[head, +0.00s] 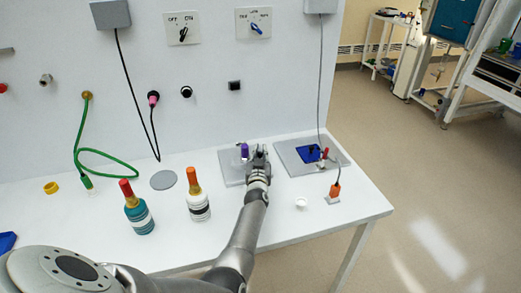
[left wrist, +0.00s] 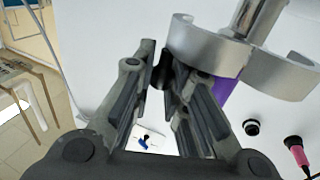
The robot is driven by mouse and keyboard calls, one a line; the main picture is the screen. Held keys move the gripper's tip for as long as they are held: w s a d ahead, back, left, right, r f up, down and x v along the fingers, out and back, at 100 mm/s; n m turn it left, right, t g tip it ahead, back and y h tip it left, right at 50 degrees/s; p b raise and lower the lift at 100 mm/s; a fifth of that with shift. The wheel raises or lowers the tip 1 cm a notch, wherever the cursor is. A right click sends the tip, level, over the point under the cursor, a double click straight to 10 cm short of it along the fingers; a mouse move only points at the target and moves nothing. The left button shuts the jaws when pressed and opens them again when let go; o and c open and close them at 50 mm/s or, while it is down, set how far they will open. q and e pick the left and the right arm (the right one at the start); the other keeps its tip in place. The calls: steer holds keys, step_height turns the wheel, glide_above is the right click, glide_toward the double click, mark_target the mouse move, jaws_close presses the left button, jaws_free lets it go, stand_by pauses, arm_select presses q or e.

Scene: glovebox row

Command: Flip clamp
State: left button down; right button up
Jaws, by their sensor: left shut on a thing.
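A grey plate (head: 232,171) lies on the white table, with a purple piece (head: 244,151) standing on it. My left gripper (head: 259,152) is over the plate's right part, just right of the purple piece. In the left wrist view its fingers (left wrist: 160,78) close around a small dark part, likely the clamp's handle, mostly hidden between them. A silver curved metal fitting (left wrist: 205,46) and the purple piece (left wrist: 222,90) are right beside the fingers. A second grey plate (head: 290,158) to the right carries a blue block (head: 308,153) and a red-handled clamp (head: 325,154). My right gripper is not in view.
The wall panel with switches (head: 183,34) rises behind.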

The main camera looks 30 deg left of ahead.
arm_select(q)
steer(key=shift+w+a+f+n+g+y+b, duration=0.1)
steer(key=shift+w+n+g+y+b, duration=0.15)
steer(key=shift+n+g+y, duration=0.3)
steer(key=shift+w+a+n+g+y+b, duration=0.1)
steer(key=shift+n+g+y+b, duration=0.2)
steer(key=shift+y, duration=0.35)
steer(key=n+g+y+b, duration=0.1)
steer(key=b, duration=0.1)
steer(key=a+n+g+y+b, duration=0.1)
steer(key=g+y, duration=0.1)
steer(key=shift+w+a+n+b, duration=0.1)
steer(key=shift+w+n+b, duration=0.1)
steer(key=shift+n+b, duration=0.2)
steer(key=shift+a+n+g+y+b, duration=0.3)
steer(key=shift+n+g+y+b, duration=0.25)
steer(key=shift+g+b, duration=0.4)
steer(key=shift+r, duration=0.2)
steer(key=c, duration=1.4)
jaws_free()
steer(key=shift+c, duration=0.2)
steer(key=shift+f, duration=0.1)
